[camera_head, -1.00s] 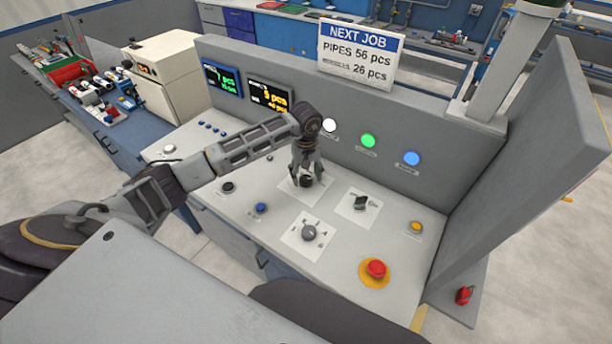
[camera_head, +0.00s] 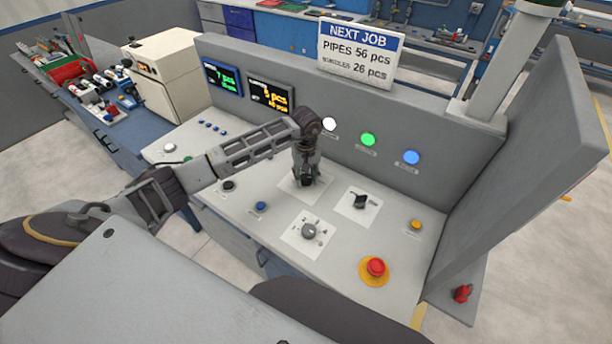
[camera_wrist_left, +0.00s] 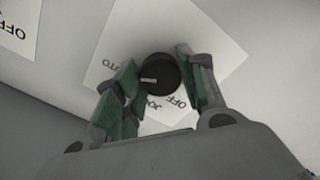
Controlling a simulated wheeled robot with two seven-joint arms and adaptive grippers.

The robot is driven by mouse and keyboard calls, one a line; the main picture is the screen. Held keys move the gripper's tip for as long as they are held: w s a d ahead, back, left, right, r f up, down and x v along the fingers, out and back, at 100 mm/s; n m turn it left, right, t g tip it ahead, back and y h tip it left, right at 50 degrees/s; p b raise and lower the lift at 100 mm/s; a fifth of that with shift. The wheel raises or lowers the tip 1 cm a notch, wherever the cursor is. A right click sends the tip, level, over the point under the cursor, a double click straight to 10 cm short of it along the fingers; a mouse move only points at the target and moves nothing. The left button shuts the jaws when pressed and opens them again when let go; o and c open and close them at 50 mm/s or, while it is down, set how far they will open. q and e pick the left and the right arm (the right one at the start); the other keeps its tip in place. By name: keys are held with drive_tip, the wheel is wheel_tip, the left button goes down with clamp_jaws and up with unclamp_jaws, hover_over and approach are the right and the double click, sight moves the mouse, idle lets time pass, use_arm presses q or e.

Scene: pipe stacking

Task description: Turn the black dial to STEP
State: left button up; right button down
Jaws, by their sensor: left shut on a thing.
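The black dial (camera_wrist_left: 160,74) is a round knob with a light pointer mark, on a white label plate (camera_wrist_left: 215,42) of the console. In the wrist view the label shows OFF and parts of other words upside down; a word reading STEP cannot be made out. My left gripper (camera_wrist_left: 155,80) reaches down over the dial, with its green-padded fingers on either side and shut on it. In the head view my left gripper (camera_head: 306,180) hides most of the dial. My right gripper is not in view.
A black switch (camera_head: 360,201) on a white plate is to the right. A grey dial (camera_head: 308,231) is nearer. A red emergency button (camera_head: 375,267) is at the front right. The console's back wall (camera_head: 440,160) stands close behind my left gripper.

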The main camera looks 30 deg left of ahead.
sight(306, 177)
use_arm(q)
drive_tip(key=shift+n+b, duration=0.3)
drive_tip(key=shift+n, duration=0.1)
drive_tip(key=shift+f+n+b, duration=0.1)
drive_tip(key=shift+n+b, duration=0.95)
drive_tip(key=shift+n, duration=0.55)
drive_tip(key=shift+n+b, duration=0.9)
drive_tip(key=shift+n, duration=0.9)
drive_tip(key=o, duration=1)
drive_tip(key=shift+r, duration=6.1)
